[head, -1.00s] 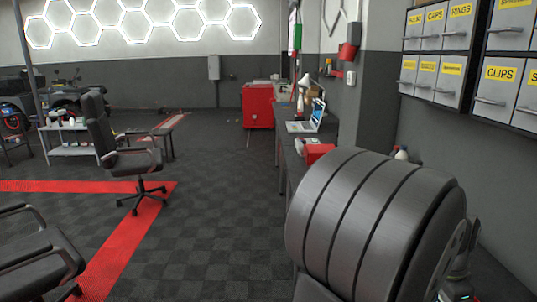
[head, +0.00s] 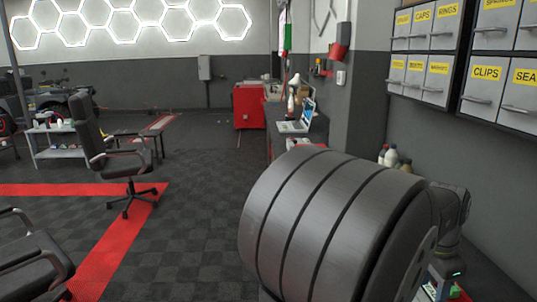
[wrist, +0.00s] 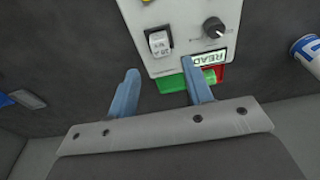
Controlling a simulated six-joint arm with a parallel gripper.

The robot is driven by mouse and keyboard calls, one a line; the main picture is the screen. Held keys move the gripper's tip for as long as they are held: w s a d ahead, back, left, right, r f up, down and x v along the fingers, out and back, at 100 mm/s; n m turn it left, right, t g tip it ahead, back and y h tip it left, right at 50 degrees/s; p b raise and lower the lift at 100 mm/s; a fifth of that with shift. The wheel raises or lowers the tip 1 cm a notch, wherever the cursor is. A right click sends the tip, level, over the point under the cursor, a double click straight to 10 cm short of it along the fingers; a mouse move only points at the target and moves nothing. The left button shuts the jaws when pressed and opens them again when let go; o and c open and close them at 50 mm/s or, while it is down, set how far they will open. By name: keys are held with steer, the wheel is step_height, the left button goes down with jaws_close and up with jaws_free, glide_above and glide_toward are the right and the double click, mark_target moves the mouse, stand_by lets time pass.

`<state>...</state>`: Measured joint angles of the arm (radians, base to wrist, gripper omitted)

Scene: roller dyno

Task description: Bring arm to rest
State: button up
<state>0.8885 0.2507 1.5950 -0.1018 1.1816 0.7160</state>
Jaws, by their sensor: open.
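My gripper (wrist: 160,66) shows in the wrist view with its two blue-grey fingers apart and nothing between them. In the head view my arm is at the right edge, behind a large drum, and the fingers cannot be made out.
The large dark grooved drum (head: 325,215) fills the lower right of the head view. Bottles (head: 391,156) stand behind it by the wall. Labelled drawers (head: 485,85) hang above. A blue-and-white can (wrist: 308,50) is right of the panel.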

steer(key=f, duration=0.5)
steer(key=d+f, duration=0.1)
steer(key=f, duration=0.1)
steer(key=shift+d+f, duration=0.1)
steer(key=shift+f, duration=0.05)
step_height(320, 180, up, 4)
steer(key=shift+f, duration=0.1)
steer(key=s+d+r, duration=0.1)
steer(key=s+r, duration=0.6)
steer(key=s, duration=0.5)
steer(key=s+d+f, duration=0.3)
steer(key=s+f, duration=0.3)
steer(key=s, duration=0.5)
steer(key=w+f, duration=0.2)
steer(key=w, duration=0.2)
steer(key=w+f, duration=0.3)
steer(key=w, duration=0.1)
steer(key=w+d+f, duration=0.1)
steer(key=w+f, duration=0.2)
steer(key=w, duration=0.1)
steer(key=shift+f, duration=0.75)
steer(key=shift+o, duration=0.2)
